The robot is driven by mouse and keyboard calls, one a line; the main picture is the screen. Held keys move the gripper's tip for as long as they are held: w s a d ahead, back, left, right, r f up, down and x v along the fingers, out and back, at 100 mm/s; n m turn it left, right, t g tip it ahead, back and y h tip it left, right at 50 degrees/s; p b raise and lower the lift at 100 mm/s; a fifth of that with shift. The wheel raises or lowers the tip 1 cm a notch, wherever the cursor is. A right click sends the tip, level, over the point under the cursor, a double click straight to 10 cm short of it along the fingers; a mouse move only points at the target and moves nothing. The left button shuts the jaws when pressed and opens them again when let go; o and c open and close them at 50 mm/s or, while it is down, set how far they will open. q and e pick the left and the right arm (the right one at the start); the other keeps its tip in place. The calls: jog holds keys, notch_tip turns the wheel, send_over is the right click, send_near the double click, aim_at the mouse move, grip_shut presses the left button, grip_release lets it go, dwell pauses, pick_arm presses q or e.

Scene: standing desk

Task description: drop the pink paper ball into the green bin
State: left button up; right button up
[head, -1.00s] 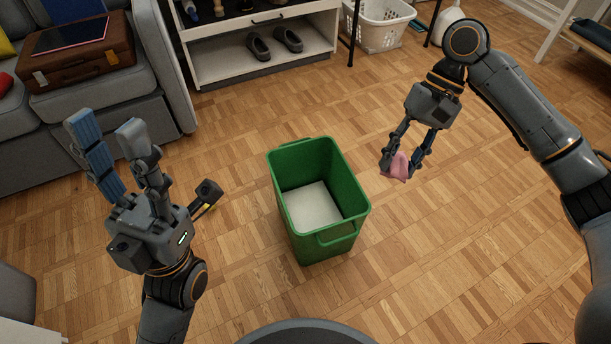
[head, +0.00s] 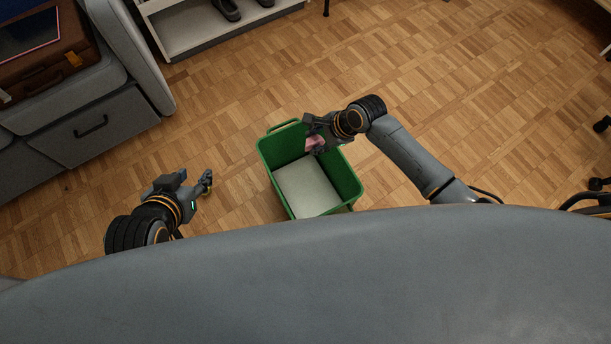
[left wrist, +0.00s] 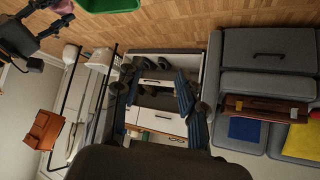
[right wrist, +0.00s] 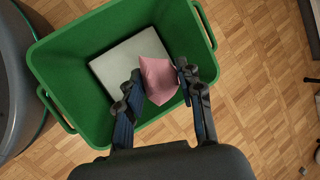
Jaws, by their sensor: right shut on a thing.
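The green bin (head: 349,181) stands on the wood floor; a pale square sheet (head: 306,187) lies flat on its bottom. My right gripper (head: 318,143) is over the bin's far right part, shut on the pink paper ball (head: 315,144). In the right wrist view the pink ball (right wrist: 158,80) sits between the fingertips, with the bin's interior (right wrist: 105,40) behind it. The exact height above the rim is hard to tell. My left gripper (head: 192,184) is empty, left of the bin; the left wrist view shows its fingers (left wrist: 157,88) spread apart.
A grey sofa (head: 105,100) with a brown suitcase (head: 55,60) stands at the left. A white shoe shelf (head: 215,30) is at the back. Bare wood floor (head: 440,100) surrounds the bin. My own grey body covers the bottom of the head view.

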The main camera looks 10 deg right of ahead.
pick_arm(q)
jog(key=s+a+f+g+y+p, duration=0.1)
jog(key=s+a+f+g+p, duration=0.15)
jog(key=s+g, duration=0.45)
jog(key=w+d+r+t+h+b, duration=0.1)
jog(key=w+d+r+t+b, duration=0.15)
jog(key=w+t, duration=0.3)
jog(key=w+d+r+t+h+b, duration=0.1)
jog(key=w+d+r+t+b, duration=0.15)
jog(key=w+t, duration=0.3)
notch_tip(320, 180, up, 16)
jog(key=w+d+t+h+b, duration=0.2)
jog(key=t+b, duration=0.1)
jog(key=t, duration=0.5)
jog(key=shift+w+f+m+h, duration=0.15)
jog(key=shift+w+m+h, duration=0.15)
jog(key=shift+w, duration=0.1)
pick_arm(e)
notch_tip(320, 180, down, 8)
jog(key=s+m+t, duration=0.1)
jog(key=s+m, duration=0.1)
jog(key=shift+s+f+m+h, duration=0.2)
jog(key=shift+s+m+h, duration=0.1)
jog(key=shift+s+h, duration=0.1)
jog(key=shift+a, duration=0.1)
jog(key=o, duration=0.8)
jog(key=shift+c, duration=0.2)
